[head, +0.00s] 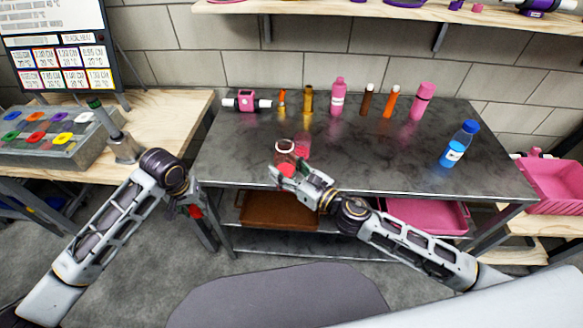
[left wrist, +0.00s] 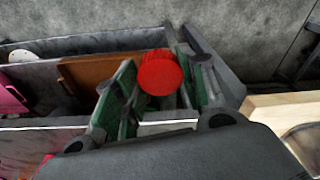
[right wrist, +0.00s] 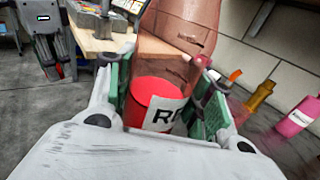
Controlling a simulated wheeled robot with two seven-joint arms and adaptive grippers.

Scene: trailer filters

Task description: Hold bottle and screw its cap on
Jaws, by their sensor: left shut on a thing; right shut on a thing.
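My right gripper (head: 282,176) is shut on a see-through reddish bottle (head: 286,148) and holds it above the front left of the dark table. In the right wrist view the bottle (right wrist: 178,28) has red contents and a white label, partly hidden; its top end is cut off. My left gripper (head: 194,212) points down left of the table's front left corner. It is shut on a round red cap (left wrist: 161,73), which sits between its green-padded fingers. The cap and bottle are well apart, with the cap lower and to the left in the head view.
The dark table (head: 370,155) carries several bottles along its back and a blue bottle (head: 458,148) at right. Its middle is clear. A wooden bench (head: 185,110) stands left with a grey tray of coloured pieces (head: 45,140). A brown tray (head: 275,212) and pink bins (head: 555,185) are around.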

